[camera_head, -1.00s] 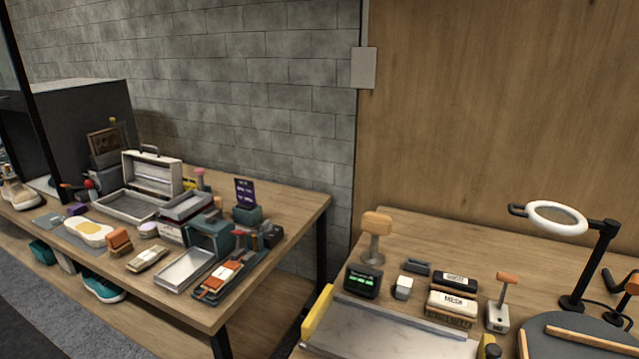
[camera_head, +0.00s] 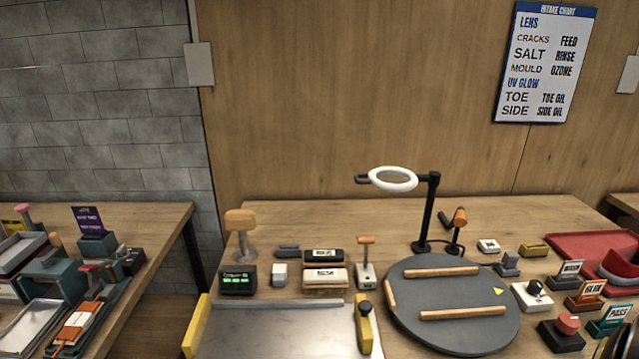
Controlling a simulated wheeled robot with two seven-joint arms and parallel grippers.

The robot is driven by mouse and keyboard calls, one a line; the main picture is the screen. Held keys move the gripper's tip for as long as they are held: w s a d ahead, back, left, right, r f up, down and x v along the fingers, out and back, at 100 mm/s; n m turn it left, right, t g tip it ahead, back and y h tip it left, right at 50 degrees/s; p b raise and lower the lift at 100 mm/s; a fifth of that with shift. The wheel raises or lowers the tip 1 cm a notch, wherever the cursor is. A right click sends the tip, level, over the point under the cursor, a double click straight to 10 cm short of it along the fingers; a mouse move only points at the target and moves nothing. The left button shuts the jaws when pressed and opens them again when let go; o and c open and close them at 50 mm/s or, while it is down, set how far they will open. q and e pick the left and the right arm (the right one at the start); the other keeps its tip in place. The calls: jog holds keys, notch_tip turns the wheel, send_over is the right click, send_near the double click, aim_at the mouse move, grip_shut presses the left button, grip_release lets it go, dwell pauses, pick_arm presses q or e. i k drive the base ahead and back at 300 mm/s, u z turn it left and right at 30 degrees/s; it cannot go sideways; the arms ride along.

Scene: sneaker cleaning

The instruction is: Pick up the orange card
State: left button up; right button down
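Two orange card-like things show. A small orange sign card (camera_head: 591,289), whose lettering looks like "GLUE", stands upright in a holder at the right of the workbench, between a dark-lettered card (camera_head: 571,268) and a teal card reading "PASS" (camera_head: 618,312). A flat orange-and-white piece (camera_head: 78,322) lies on a dark tray on the left table. I cannot tell which one is the orange card.
A round grey turntable (camera_head: 450,335) with wooden bars and a ring lamp (camera_head: 393,179) stand mid-bench. A red push button (camera_head: 568,323) and a red tray (camera_head: 585,243) are near the sign cards. A metal plate (camera_head: 285,335) lies front left. A gap separates the two tables.

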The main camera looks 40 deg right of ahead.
aim_at(590, 290)
jog(key=z, duration=0.55)
jog(key=k, duration=0.7)
jog(key=z, duration=0.75)
jog(key=k, duration=0.5)
jog(key=z, duration=1.3)
jog(key=i, duration=1.05)
jog(key=u, duration=0.45)
